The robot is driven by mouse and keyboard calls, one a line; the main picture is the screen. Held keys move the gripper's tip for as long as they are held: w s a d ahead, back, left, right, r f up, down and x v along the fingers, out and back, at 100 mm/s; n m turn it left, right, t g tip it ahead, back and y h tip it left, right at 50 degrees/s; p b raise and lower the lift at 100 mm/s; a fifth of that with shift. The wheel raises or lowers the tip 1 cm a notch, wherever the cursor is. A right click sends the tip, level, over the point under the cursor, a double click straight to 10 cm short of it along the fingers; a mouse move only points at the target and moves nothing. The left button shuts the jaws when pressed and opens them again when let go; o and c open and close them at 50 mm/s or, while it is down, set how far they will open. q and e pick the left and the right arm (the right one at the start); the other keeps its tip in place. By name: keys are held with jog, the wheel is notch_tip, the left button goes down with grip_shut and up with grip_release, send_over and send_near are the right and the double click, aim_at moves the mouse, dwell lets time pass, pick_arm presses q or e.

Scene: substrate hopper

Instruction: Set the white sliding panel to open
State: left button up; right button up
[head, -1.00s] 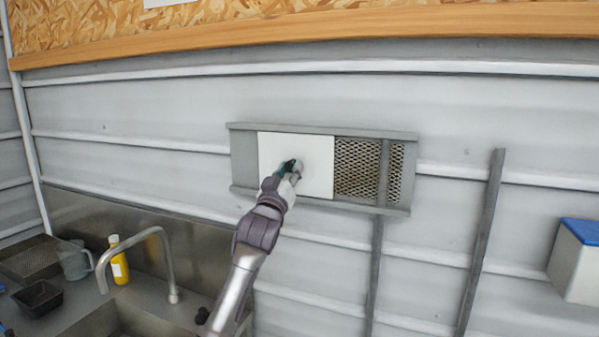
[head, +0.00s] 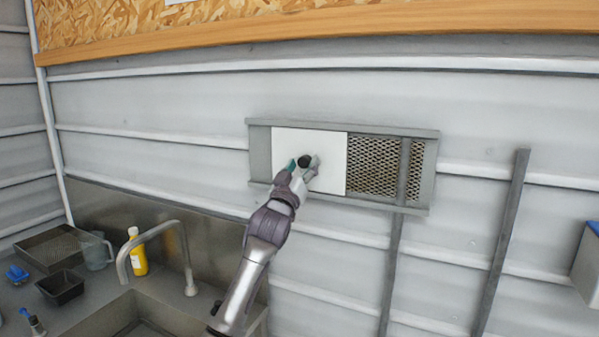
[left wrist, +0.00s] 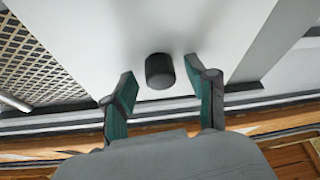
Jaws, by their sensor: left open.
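The white sliding panel (head: 330,150) sits in a grey frame (head: 259,152) on the wall. It covers the left part of the frame, and metal mesh (head: 372,166) shows to its right. A round black knob (head: 304,161) stands out from the panel. My left gripper (head: 303,170) is at the panel beside the knob. In the left wrist view the gripper (left wrist: 165,90) is open, with the dark knob (left wrist: 159,71) between and just beyond its two green-padded fingertips, seemingly not touched by either. My right gripper is not in view.
A sink counter with a curved faucet (head: 150,235), a yellow bottle (head: 137,252) and a black tray (head: 60,287) is at lower left. Grey posts (head: 502,240) run down the wall at right. The wall around the frame is clear.

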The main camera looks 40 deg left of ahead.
pick_arm(q)
jog(key=v, duration=1.2)
